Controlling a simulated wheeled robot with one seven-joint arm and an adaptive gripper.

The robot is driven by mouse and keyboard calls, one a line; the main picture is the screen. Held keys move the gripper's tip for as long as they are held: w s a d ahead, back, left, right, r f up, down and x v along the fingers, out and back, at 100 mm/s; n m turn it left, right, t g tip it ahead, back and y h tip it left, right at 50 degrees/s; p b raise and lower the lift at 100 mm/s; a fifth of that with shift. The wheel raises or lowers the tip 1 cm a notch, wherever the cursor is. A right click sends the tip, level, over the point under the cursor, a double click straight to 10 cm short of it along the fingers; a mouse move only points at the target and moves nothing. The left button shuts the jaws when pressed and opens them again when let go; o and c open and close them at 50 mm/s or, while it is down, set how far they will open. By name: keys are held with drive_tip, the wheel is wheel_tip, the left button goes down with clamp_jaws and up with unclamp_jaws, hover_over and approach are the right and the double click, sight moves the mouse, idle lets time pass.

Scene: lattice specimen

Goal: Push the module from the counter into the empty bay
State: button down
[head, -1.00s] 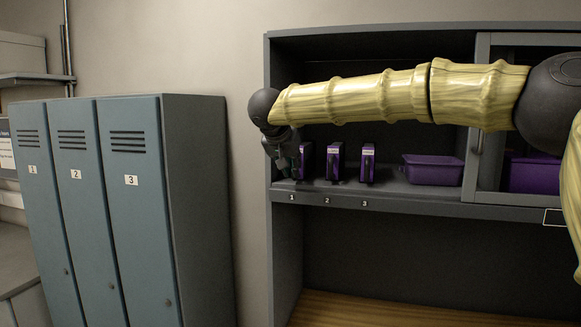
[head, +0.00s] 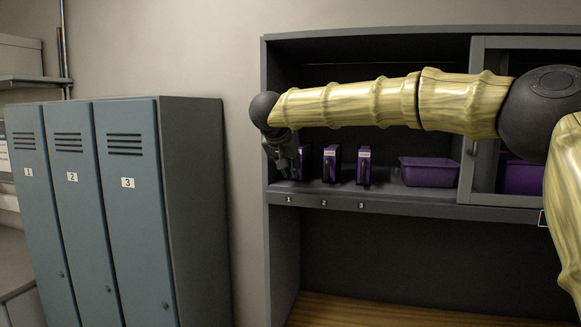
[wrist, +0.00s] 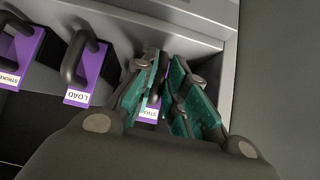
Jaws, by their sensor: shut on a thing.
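Three purple modules stand upright in a row on the grey shelf, above the numbers 1, 2 and 3. My gripper (head: 288,164) is at the leftmost module (head: 304,163), above number 1, and partly hides it. In the wrist view my gripper (wrist: 164,80) has its teal-padded fingers closed around this module (wrist: 152,108); only a strip of purple and a white label show between them. The middle module (head: 331,164) and the right module (head: 363,166) stand apart from it. In the wrist view the neighbouring module (wrist: 89,78) has a dark handle and a LOAD label. No empty bay is clearly visible.
A purple bin (head: 428,172) sits on the shelf to the right. A framed sliding door (head: 474,120) is beside it. The cabinet's left side wall (wrist: 232,70) is close to my gripper. Blue lockers (head: 130,200) stand at the left. A wooden surface (head: 400,310) lies below.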

drive_tip(key=shift+d+r, duration=0.1)
drive_tip(key=shift+r, duration=0.05)
drive_tip(key=c, duration=0.9)
unclamp_jaws()
drive_tip(key=shift+w+f, duration=0.15)
drive_tip(key=shift+f, duration=0.05)
drive_tip(key=shift+r, duration=0.1)
drive_tip(key=shift+v, duration=2.5)
drive_tip(key=v, duration=1.2)
